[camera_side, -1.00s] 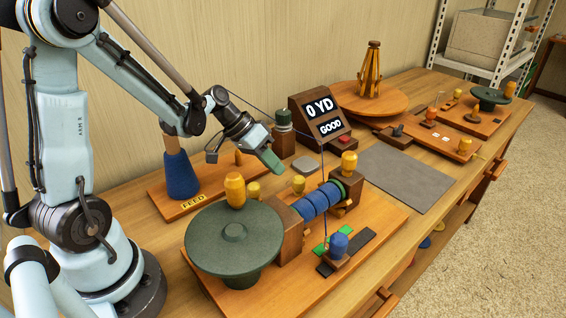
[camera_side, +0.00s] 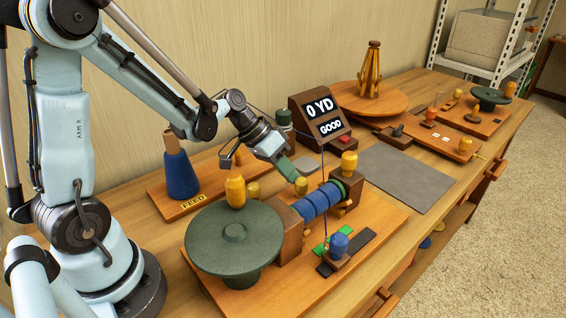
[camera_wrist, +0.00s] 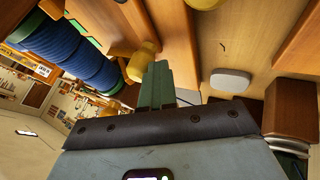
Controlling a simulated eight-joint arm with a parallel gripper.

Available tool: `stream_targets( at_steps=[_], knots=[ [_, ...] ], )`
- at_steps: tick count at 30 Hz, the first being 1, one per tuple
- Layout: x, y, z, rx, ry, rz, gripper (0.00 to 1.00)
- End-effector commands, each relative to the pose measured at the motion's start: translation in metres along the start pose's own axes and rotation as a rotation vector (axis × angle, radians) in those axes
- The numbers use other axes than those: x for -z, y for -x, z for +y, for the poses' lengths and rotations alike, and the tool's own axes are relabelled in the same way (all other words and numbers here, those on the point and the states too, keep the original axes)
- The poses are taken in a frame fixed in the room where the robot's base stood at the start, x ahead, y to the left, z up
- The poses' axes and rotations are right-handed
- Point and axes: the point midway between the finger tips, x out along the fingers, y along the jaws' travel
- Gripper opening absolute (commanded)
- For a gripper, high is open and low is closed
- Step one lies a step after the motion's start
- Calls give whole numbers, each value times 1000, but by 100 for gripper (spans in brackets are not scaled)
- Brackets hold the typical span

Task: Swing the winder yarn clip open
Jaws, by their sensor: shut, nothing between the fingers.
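The winder stands on a wooden base (camera_side: 376,229), with a blue yarn-wound roller (camera_side: 316,205) and a round dark green wheel (camera_side: 234,238). The roller also shows in the wrist view (camera_wrist: 68,52). A small yellow knob (camera_side: 301,186) stands behind the roller, just beyond my gripper (camera_side: 290,172). In the wrist view a yellow knob (camera_wrist: 143,58) is just left of my gripper's green fingers (camera_wrist: 159,72). The fingers are shut together and empty; contact with the knob cannot be told. I cannot make out for certain which part is the yarn clip.
A display (camera_side: 322,119) reading "0 YD" and "GOOD" stands behind the winder. A larger yellow knob (camera_side: 235,192) rises near the wheel. A blue cone (camera_side: 181,176) stands on the FEED board. A grey mat (camera_side: 405,178) lies clear to the right.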

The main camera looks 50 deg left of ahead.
Motion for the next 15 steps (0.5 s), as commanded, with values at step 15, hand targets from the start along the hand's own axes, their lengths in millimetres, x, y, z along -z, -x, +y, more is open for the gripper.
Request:
stream_targets(
  at_steps=[15],
  knots=[
    [-4,3,2,-22,-4,2,0]
  ],
)
